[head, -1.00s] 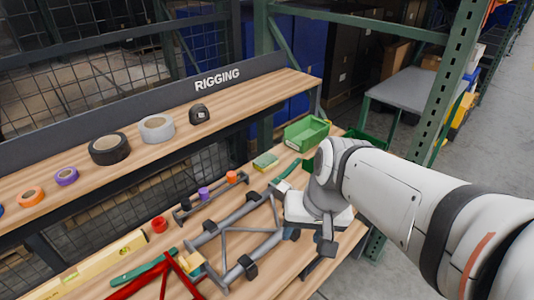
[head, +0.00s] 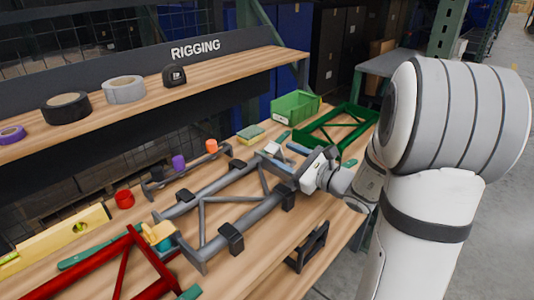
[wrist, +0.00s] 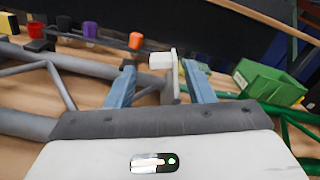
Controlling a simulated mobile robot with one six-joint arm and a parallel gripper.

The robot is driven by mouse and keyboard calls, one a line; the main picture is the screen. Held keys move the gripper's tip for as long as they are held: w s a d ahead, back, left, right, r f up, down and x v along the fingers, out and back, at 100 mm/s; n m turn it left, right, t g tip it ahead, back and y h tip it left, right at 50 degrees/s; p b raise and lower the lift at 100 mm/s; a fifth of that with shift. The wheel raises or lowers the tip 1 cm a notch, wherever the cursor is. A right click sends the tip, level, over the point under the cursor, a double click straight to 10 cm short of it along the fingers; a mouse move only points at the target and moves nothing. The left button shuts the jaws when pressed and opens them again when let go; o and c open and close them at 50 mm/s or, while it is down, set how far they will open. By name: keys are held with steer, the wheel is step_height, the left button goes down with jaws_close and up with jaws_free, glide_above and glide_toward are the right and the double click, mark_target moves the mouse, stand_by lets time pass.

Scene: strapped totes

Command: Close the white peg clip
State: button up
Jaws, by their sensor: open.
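The white peg clip (wrist: 160,61) is a small white block beside a thin upright pale plate, seen between my fingertips in the wrist view. In the head view a small pale part of it (head: 271,148) shows at the far end of the grey tubular frame (head: 222,188). My gripper (wrist: 160,82) is open, with its two blue-grey fingers on either side of the clip, apart from each other. In the head view my gripper (head: 287,160) is low over the frame's far right end. Whether a finger touches the clip is unclear.
A rail with orange (head: 211,146) and purple (head: 178,162) pieces lies left of the frame. A green bin (head: 295,107) and a green frame (head: 335,122) lie beyond; a red frame (head: 118,262) is at near left. A shelf runs behind.

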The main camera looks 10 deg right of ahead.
mark_target(267, 147)
steer(key=x, duration=0.7)
steer(key=shift+w, duration=0.3)
steer(key=shift+a, duration=0.15)
steer(key=shift+c, duration=0.3)
steer(key=c, duration=0.8)
steer(key=shift+r+m, duration=0.1)
steer(key=shift+m, duration=0.2)
